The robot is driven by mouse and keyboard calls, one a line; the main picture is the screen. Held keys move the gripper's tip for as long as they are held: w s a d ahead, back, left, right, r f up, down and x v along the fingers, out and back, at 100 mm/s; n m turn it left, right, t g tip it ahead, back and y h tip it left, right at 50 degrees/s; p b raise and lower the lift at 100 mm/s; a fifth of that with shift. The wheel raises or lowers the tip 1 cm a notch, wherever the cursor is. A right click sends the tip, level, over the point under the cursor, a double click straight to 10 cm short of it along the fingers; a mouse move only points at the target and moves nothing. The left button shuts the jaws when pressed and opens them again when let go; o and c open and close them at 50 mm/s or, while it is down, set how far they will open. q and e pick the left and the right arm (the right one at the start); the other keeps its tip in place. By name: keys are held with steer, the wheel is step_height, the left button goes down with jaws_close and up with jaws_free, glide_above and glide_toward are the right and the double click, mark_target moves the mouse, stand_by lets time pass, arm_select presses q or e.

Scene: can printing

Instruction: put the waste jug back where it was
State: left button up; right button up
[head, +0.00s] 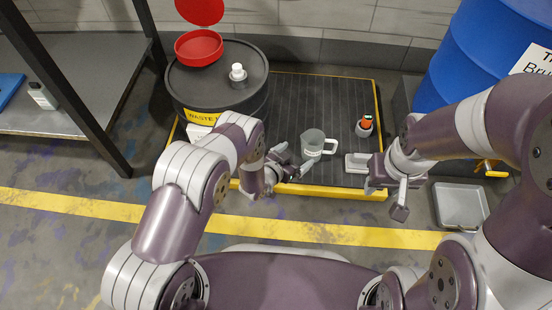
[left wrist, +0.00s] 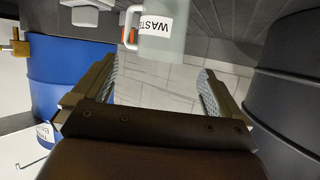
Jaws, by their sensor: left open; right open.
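The waste jug (head: 312,143) is a grey translucent jug with a white handle on its right. It stands upright on the black ribbed platform (head: 330,98). Its white WASTE label shows in the left wrist view, where the jug (left wrist: 165,42) appears upside down beyond the fingertips. My left gripper (head: 290,170) is open, low at the platform's front, just left of and nearer than the jug. In the left wrist view the space between its fingers (left wrist: 158,85) is empty. My right gripper (head: 386,198) is open and empty, near the platform's front right corner.
A black waste drum (head: 225,88) with an open red funnel (head: 199,47) and a white-capped fitting stands left of the jug. An orange-topped bottle (head: 364,126) and a pale flat block (head: 357,162) are right of it. A blue drum (head: 470,50) and grey tray (head: 462,205) lie further right.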

arm_select(q)
steer(key=a+r+n+g+y, duration=0.25)
steer(key=a+r, duration=0.35)
steer(key=r, duration=0.3)
steer(key=a+r+n+g+y, duration=0.1)
steer(key=a+r+y, duration=0.2)
steer(key=a+r, duration=0.4)
steer(key=s+a+r+n+g, duration=0.1)
steer(key=s+a+r+g, duration=0.1)
steer(key=s+r, duration=0.2)
steer(key=s+a+r+n+g+y, duration=0.1)
steer(key=s+r, duration=0.3)
steer(key=s, duration=0.7)
steer(key=s+a+r+n+g+y, duration=0.1)
steer(key=s+a+r+g, duration=0.1)
steer(key=s, duration=0.6)
step_height(320, 180, up, 2)
steer(key=shift+s+a+r+g, duration=0.15)
steer(key=shift+s+a+g, duration=0.2)
steer(key=shift+g, duration=0.3)
steer(key=shift+w+r, duration=0.1)
steer(key=shift+w, duration=0.05)
